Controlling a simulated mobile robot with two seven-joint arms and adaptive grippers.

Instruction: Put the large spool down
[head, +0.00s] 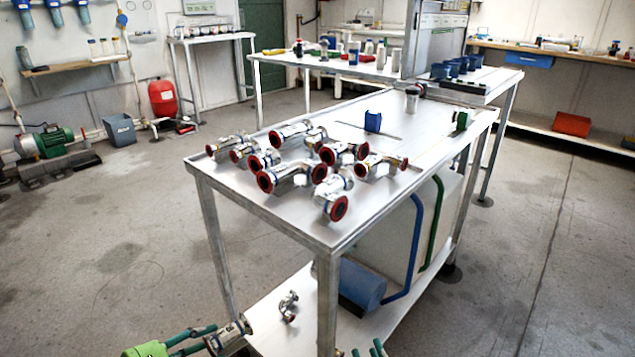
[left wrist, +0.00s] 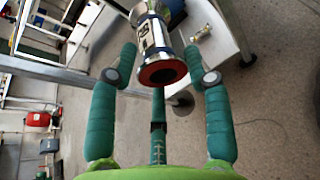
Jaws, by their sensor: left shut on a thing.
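The large spool (head: 228,338) is a shiny metal pipe piece at the bottom left of the head view, beside the table's lower shelf. In the left wrist view the spool (left wrist: 152,36) shows a dark label and a red-rimmed end facing me. My left gripper (head: 212,340) has its teal fingers around it; they also show in the left wrist view (left wrist: 157,62). I cannot tell whether the spool touches the shelf. Only the fingertips of my right gripper (head: 360,351) show at the bottom edge, apart, with nothing visible between them.
Several red-ended metal pipe fittings crowd the near part of the steel table (head: 290,226). A table leg (head: 327,305) stands between my grippers. Bare shelf shows around the small fitting.

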